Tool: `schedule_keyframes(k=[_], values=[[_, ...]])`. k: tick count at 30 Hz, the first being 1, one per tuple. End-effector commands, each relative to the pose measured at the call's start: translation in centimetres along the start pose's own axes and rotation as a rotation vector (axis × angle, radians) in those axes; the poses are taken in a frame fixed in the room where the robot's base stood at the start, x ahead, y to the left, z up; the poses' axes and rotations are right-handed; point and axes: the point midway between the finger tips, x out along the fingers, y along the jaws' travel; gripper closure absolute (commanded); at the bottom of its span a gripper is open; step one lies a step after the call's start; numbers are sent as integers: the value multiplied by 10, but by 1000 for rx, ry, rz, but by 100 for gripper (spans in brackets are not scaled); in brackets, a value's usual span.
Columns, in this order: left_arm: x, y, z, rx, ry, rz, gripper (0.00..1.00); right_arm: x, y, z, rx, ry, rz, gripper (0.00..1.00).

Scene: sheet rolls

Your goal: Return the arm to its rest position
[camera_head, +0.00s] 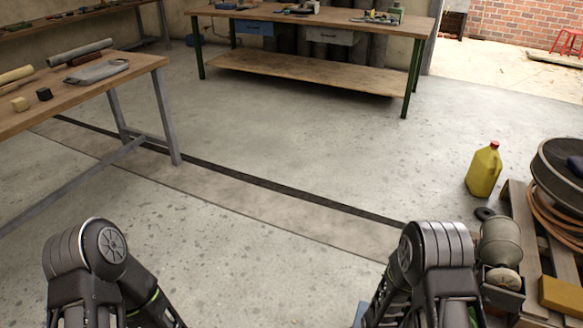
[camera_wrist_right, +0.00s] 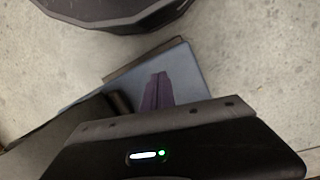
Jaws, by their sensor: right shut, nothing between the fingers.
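My right gripper (camera_wrist_right: 160,78) shows in the right wrist view, with its narrow purplish fingers together and nothing between them. Its dark housing with a small lit indicator fills the bottom of that view. A flat blue-grey surface and bare concrete lie behind the fingers. In the head view both of my arms are folded low at the bottom edge, the left one at the left and the right one at the right. Neither gripper shows in the head view, and my left gripper is out of sight.
A wooden table (camera_head: 95,92) at the left holds a grey roll (camera_head: 80,52), beige rolls and small blocks. A workbench (camera_head: 300,18) stands at the back. A yellow jug (camera_head: 484,170) and a loaded pallet (camera_head: 528,235) are at the right. The middle floor is clear.

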Motion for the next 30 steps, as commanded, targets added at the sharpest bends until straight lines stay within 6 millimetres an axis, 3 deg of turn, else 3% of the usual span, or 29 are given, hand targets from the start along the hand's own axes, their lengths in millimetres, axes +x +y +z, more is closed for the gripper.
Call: schedule_keyframes(k=[1,3,6,11,12,24,30], values=[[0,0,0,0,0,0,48,4,-4,30,-74,-21,-72,100],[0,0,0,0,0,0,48,4,-14,63,-184,-17,-164,100],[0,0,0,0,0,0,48,-6,-26,102,-318,12,-275,100],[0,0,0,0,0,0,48,-35,-39,150,-505,103,-417,100],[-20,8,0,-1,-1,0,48,-56,-39,150,-509,109,-414,100],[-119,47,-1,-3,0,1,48,-158,-30,167,-504,104,-409,100],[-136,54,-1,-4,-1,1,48,-176,-28,170,-502,103,-409,100]])
